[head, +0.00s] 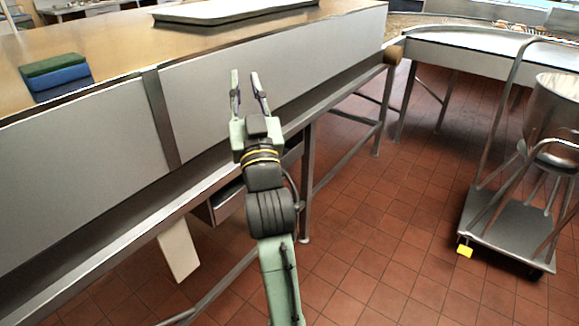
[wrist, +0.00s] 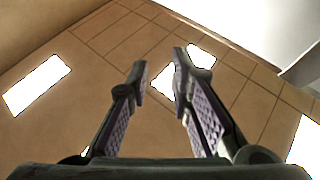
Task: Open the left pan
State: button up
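No pan can be made out for certain in either view. A grey metal drawer-like box (head: 228,203) sits under the long table, partly hidden behind my arm. A large pale shallow tray (head: 225,12) lies on the wooden tabletop, cut off by the top edge of the head view. My gripper (head: 248,82) is open and empty, its fingers pointing up in front of the table's grey side panel. In the wrist view my gripper (wrist: 160,65) shows two separated fingers with nothing between them, over tan tiles and bright patches.
The long table (head: 250,95) with grey side panels fills the left. Stacked green and blue blocks (head: 55,75) lie on its top. A cart (head: 505,230) carrying a metal bowl (head: 555,105) stands right. Red tiled floor (head: 375,235) is clear between.

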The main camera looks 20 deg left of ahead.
jog(key=w+d+f+m+g+h+p, duration=0.1)
jog(key=w+d+f+m+h, duration=0.2)
jog(key=w+d+f, duration=0.3)
jog(key=w+d+f+m+g+h+p, duration=0.1)
jog(key=w+d+f+m+g+h, duration=0.1)
jog(key=w+d+f+m+h, duration=0.45)
jog(key=s+a+f+m+g+y, duration=0.15)
jog(key=a+f+m, duration=0.3)
jog(key=f, duration=0.85)
jog(key=s+a+f+m+g+y, duration=0.1)
jog(key=a+f+m+y, duration=0.35)
jog(key=f, duration=0.85)
jog(key=shift+n+h, duration=0.55)
jog(key=shift+h, duration=0.1)
jog(key=p+x, duration=0.1)
jog(key=x, duration=0.6)
jog(key=p+x, duration=0.1)
jog(key=x, duration=0.3)
jog(key=shift+a+p, duration=0.3)
jog(key=shift+a, duration=0.2)
grip_shut()
